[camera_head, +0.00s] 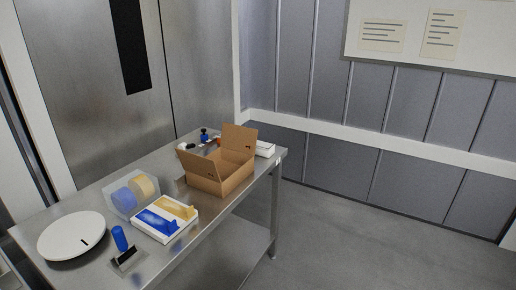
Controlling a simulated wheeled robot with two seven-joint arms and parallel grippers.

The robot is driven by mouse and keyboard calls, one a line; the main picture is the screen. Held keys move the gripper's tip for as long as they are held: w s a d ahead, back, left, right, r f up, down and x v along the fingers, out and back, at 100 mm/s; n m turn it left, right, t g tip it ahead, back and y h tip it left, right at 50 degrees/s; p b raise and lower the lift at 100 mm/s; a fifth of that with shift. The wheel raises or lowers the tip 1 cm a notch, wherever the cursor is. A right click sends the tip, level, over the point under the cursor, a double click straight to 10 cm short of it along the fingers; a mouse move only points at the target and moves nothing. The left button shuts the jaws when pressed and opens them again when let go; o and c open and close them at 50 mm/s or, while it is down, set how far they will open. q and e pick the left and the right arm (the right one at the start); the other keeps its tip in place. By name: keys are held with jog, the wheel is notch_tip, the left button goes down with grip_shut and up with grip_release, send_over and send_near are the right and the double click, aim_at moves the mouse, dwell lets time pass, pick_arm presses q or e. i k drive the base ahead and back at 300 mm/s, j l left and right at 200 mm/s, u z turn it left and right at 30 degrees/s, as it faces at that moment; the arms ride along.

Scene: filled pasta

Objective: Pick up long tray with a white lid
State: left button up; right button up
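A small white box-like object (265,148) lies at the far right end of the steel table, partly hidden behind an open cardboard box. It may be the long tray with a white lid, but it is too small and covered to be sure. Neither of my grippers shows in the head view.
The steel table (92,197) also bears the cardboard box (205,180) with raised flaps, a white blue-and-yellow pack (165,219), a clear container (117,203), a round white object (72,232) and a blue cylinder (120,239). The floor (370,235) at right is clear.

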aim_at(266, 149)
jog(key=i+l, duration=0.2)
jog(key=l, duration=0.2)
jog(key=i+l+z, duration=0.1)
jog(key=l, duration=0.35)
jog(key=i+l, duration=0.55)
jog(key=l, duration=0.25)
jog(key=z, duration=0.05)
